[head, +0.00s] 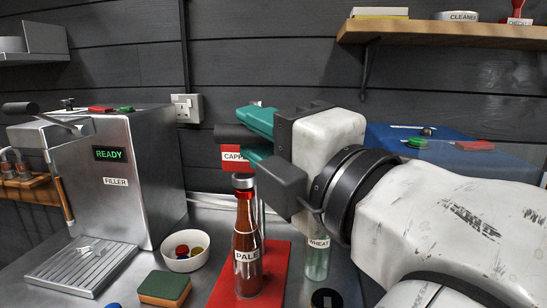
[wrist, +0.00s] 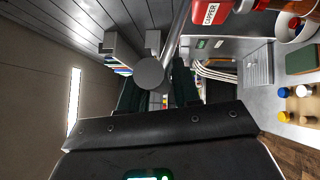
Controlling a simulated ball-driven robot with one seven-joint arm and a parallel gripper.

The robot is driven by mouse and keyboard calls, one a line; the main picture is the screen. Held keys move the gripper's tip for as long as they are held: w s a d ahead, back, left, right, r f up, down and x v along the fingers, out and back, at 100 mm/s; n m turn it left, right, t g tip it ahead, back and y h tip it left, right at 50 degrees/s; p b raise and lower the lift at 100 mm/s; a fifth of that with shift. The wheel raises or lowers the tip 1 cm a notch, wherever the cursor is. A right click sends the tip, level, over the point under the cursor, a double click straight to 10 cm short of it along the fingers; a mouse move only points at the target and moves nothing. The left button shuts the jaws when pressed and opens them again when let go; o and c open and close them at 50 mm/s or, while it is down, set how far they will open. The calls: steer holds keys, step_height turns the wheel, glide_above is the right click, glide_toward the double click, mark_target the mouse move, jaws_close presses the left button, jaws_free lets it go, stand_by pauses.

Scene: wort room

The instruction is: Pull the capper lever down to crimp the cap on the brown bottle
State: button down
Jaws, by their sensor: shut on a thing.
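The brown bottle (head: 247,242), labelled PALE, stands upright on the capper's red base (head: 278,272) in the head view. A grey piece (head: 243,181) sits at its top; whether the cap is crimped I cannot tell. The red capper head (head: 234,155) is above the bottle, partly hidden by my gripper. My gripper (head: 256,137), with teal fingers, is shut on the dark grip of the capper lever (head: 229,133), above the bottle. In the wrist view the lever's round grey end (wrist: 148,74) shows between my fingers, and the red capper head (wrist: 211,11) is at the top.
The steel filler (head: 125,180) with a READY screen stands at left. A white bowl of caps (head: 173,263) and a green-topped sponge (head: 164,289) lie left of the red base. A WHEAT bottle (head: 317,262) stands right, near my arm. A wooden shelf (head: 450,36) hangs upper right.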

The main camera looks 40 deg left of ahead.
step_height(320, 180, down, 13)
steer(key=n+g+y+b, duration=0.1)
steer(key=n+y+b, duration=0.2)
steer(key=b, duration=1.6)
steer(key=shift+w+d+f+n+y, duration=0.2)
steer(key=shift+n+y, duration=0.2)
steer(key=shift+n, duration=0.7)
steer(key=shift+w+a, duration=0.1)
steer(key=shift+a, duration=0.05)
steer(key=c, duration=1)
jaws_free()
steer(key=shift+f, duration=0.15)
steer(key=b+v, duration=0.1)
steer(key=v, duration=0.9)
steer(key=shift+d+f, duration=0.1)
steer(key=shift+d, duration=0.3)
steer(key=shift+o, duration=0.2)
